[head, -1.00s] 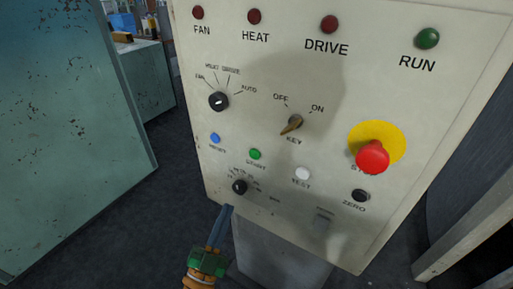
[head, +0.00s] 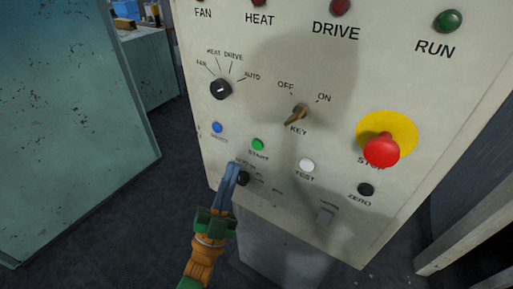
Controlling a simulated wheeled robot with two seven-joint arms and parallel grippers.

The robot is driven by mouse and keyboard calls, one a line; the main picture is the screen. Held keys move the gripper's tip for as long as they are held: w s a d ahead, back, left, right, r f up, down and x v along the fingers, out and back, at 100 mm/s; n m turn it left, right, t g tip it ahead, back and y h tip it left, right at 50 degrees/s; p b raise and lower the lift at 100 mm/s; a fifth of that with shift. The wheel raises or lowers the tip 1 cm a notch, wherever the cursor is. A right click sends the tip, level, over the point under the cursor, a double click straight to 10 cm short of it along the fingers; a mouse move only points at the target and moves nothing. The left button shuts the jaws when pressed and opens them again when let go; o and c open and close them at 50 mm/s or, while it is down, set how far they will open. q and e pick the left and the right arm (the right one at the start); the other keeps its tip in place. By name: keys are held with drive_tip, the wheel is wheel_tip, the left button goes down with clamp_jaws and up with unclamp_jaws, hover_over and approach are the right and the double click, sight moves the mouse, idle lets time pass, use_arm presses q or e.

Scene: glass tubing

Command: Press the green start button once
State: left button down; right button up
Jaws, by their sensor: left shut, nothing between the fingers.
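The green start button (head: 258,145) is a small round button on the pale control panel (head: 270,45), above the label START. My left gripper (head: 233,166) comes up from the bottom of the head view, its blue-grey fingers shut with nothing between them. The fingertips are below and left of the start button and apart from it in the picture. They partly cover the left side of a black knob (head: 243,179). How far the tips are from the panel face is hard to tell. My right gripper is not in view.
A blue button (head: 217,128) is left of the start button, a white TEST button (head: 306,165) right of it. A red stop button (head: 381,150) on a yellow disc, a black ZERO button (head: 365,189) and a key switch (head: 297,115) are also close. A teal cabinet (head: 70,130) stands left.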

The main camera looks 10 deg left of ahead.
sight(257, 135)
use_arm(q)
drive_tip(key=shift+w+d+b, duration=0.3)
drive_tip(key=shift+w+b, duration=0.1)
drive_tip(key=shift+w, duration=0.45)
drive_tip(key=shift+w+d+b, duration=0.35)
drive_tip(key=shift+w+b, duration=0.05)
drive_tip(key=shift+w, duration=0.5)
drive_tip(key=shift+w+d+b, duration=0.3)
drive_tip(key=shift+w+b, duration=0.1)
drive_tip(key=shift+w, duration=0.45)
drive_tip(key=shift+w+d+b, duration=0.15)
drive_tip(key=shift+w+b, duration=0.15)
drive_tip(key=shift+w, duration=0.1)
drive_tip(key=shift+w+d+b, duration=0.1)
drive_tip(key=shift+w+b, duration=0.2)
drive_tip(key=shift+b, duration=0.05)
idle(0.4)
drive_tip(key=shift+s, duration=0.1)
drive_tip(key=shift+s+a+p, duration=0.25)
drive_tip(key=shift+s+p, duration=0.25)
drive_tip(key=shift+s, duration=0.15)
